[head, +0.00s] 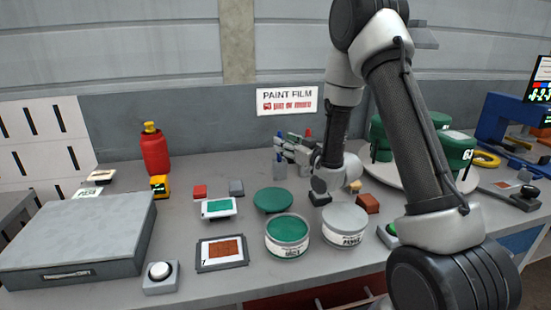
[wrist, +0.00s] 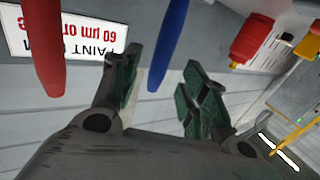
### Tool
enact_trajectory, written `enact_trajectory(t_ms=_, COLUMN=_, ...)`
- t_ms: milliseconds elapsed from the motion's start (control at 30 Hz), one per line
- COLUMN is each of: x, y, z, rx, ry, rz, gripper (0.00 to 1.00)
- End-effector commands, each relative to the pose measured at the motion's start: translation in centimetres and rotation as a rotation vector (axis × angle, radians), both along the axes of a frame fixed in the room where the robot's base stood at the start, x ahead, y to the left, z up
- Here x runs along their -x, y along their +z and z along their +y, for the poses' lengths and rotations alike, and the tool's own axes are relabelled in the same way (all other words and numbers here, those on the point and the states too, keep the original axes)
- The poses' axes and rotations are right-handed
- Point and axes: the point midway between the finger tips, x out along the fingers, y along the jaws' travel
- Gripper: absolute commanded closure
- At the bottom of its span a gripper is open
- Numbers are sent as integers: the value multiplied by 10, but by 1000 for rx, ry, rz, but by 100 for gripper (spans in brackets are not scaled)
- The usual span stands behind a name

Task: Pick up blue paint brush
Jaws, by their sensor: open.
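The blue paint brush (wrist: 170,45) shows in the wrist view as a blue handle entering from the top edge. Its tapered end reaches down into the gap between my finger pads. My gripper (wrist: 160,88) is open, with a pad to either side of that handle end and no visible contact. A red brush handle (wrist: 42,45) hangs to the left, outside the fingers. In the head view my gripper (head: 284,145) is low over the back of the bench, pointing left, with small blue and red bits around it. The brush's lower part is hidden there.
Two paint cans (head: 287,238) stand at the bench front, near a green disc (head: 273,200). A red bottle (head: 155,152) is at the back left, beside a grey box (head: 75,240). Green containers (head: 455,150) stand on a round tray right of my arm.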

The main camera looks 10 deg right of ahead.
Motion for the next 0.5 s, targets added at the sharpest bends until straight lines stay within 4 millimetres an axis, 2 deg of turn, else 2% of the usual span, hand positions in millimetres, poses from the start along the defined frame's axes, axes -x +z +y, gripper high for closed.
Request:
enact_trajectory(t_ms=200, x=-29, y=0, z=16, rx=0, ry=1, rz=-1, gripper=56)
enact_trajectory(t_ms=500, x=-35, y=0, z=18, rx=0, ry=-1, rz=0, gripper=56)
